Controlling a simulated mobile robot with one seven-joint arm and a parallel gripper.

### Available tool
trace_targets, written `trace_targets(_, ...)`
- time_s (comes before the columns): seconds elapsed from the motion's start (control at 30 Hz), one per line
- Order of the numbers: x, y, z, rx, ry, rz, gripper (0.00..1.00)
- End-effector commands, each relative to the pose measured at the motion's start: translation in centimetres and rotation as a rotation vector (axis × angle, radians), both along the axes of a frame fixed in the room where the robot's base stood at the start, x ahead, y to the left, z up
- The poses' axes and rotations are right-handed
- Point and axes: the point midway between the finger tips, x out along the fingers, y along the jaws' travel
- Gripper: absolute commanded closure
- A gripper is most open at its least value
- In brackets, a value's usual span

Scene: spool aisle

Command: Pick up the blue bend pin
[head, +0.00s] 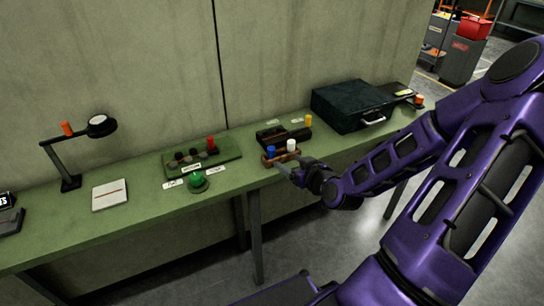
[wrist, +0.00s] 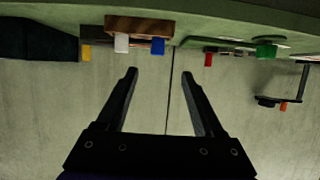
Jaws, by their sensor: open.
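The blue bend pin (head: 271,150) stands upright in a small brown wooden holder (head: 268,161) on the green bench, with a white pin (head: 291,145) to its right. In the wrist view, which is upside down, the blue pin (wrist: 158,46) hangs from the holder (wrist: 140,24) beside the white pin (wrist: 121,43). My gripper (head: 285,171) is open and empty at the bench's front edge, close in front of the holder. In the wrist view its fingers (wrist: 160,73) are spread apart, with the blue pin lying beyond and roughly between the tips, not touching them.
A dark case (head: 350,105) stands right of the holder. A black device (head: 283,135) and a yellow pin (head: 308,119) are behind it. A green tray with a red pin (head: 211,143) and a green button (head: 196,179) lie left. The wall rises behind the bench.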

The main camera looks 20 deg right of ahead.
Motion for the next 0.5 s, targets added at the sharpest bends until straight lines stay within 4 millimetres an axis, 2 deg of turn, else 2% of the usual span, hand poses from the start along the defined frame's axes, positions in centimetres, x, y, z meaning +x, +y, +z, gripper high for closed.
trace_targets(0.1,2.7,0.3,-1.1,0.005,0.000,0.003,0.31)
trace_targets(0.3,6.2,0.3,-2.5,0.003,0.001,0.002,0.31)
trace_targets(0.5,7.8,0.2,-3.0,0.001,0.002,0.000,0.31)
